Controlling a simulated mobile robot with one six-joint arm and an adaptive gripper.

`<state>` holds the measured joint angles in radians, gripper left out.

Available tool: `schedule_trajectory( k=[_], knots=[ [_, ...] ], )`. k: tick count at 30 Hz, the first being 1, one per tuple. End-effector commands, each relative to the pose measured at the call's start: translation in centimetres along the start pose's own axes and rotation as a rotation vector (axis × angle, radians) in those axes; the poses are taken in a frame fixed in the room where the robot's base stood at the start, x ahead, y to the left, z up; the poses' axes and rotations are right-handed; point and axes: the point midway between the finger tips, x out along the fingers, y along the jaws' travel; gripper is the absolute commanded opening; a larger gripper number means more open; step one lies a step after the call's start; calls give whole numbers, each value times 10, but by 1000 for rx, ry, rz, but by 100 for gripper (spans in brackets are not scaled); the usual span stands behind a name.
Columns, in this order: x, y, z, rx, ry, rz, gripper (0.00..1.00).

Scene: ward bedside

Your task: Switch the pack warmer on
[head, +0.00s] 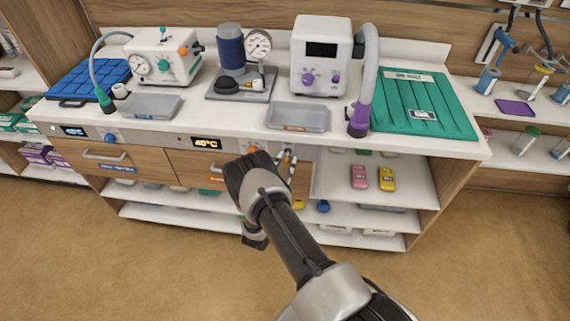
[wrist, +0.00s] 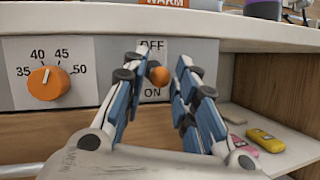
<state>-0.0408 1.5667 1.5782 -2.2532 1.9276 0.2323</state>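The pack warmer's control panel (wrist: 95,100) is on the front under the counter. It has an orange dial (wrist: 48,83) marked 35 to 50, with its pointer near 40 to 45. Right of it is a switch with an orange round knob (wrist: 159,76), between an OFF label above and an ON label below. I cannot tell which way the switch is set. In the head view a lit display (head: 207,143) reads 40°C. My gripper (wrist: 165,72) is open, one finger on each side of the knob, with gaps visible. In the head view my arm partly hides this panel and switch.
An orange-labelled tray (head: 297,118) sits on the counter above. A similar blue-knobbed panel (head: 88,134) is at the left. Drawer handles (head: 107,156) stick out below. Right of the panel is an open shelf with a pink pack (head: 358,177) and a yellow pack (head: 387,179).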

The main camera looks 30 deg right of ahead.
Motion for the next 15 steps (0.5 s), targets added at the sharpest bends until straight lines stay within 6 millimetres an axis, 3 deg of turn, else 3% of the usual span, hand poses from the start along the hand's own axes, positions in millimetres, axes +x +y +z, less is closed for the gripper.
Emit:
schedule_trajectory(
  k=[4,15],
  knots=[
    [0,0,0,0,0,0,38],
    [-5,0,0,-1,2,0,38]
  ],
)
